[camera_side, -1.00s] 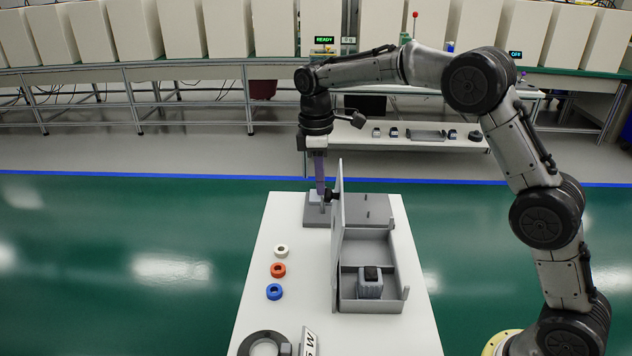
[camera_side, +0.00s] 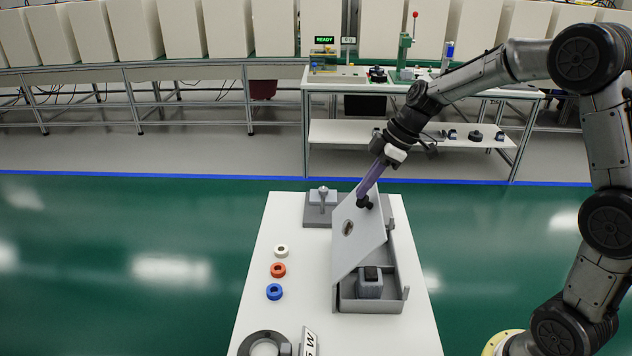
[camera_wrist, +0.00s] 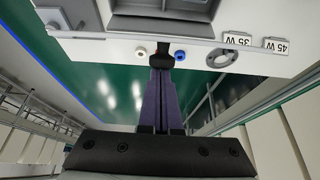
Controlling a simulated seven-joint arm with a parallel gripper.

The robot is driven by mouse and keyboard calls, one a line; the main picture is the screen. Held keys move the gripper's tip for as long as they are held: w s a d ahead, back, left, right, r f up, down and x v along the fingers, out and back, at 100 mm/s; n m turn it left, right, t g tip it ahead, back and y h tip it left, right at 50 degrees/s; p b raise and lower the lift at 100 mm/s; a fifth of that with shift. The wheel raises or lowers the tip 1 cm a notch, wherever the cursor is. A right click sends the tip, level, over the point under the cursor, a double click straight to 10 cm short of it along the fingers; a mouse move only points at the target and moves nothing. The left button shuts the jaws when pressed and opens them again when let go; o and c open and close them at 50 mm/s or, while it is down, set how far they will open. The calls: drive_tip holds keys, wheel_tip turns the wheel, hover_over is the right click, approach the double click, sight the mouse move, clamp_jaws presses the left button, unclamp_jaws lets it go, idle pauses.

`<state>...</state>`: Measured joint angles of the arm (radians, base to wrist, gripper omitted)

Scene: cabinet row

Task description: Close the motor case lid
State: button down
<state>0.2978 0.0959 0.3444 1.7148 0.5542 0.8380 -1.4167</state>
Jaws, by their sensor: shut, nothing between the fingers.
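The motor case (camera_side: 400,262) is a grey open box on the white table. Its pale lid (camera_side: 352,262) is hinged along the left side and leans right over the case, partly closed, with an oval mark on its outer face. A grey motor block (camera_side: 369,288) sits inside, still visible below the lid's near edge. My gripper (camera_side: 365,202) is shut and empty, its dark fingertips against or just in front of the lid's outer face near the upper edge; exact contact is unclear. In the wrist view, my gripper (camera_wrist: 162,60) points away between the rings.
A grey fixture (camera_side: 321,200) stands behind, and a dark grey ring (camera_side: 262,343) lies at the front beside label plates. The table between rings and case is clear.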

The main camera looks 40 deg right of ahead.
drive_tip(key=s+d+f+t+y, duration=0.3)
drive_tip(key=s+d+f, duration=0.4)
drive_tip(key=f, duration=0.4)
drive_tip(key=shift+s+d+f, duration=0.25)
drive_tip(key=shift+s+d, duration=0.15)
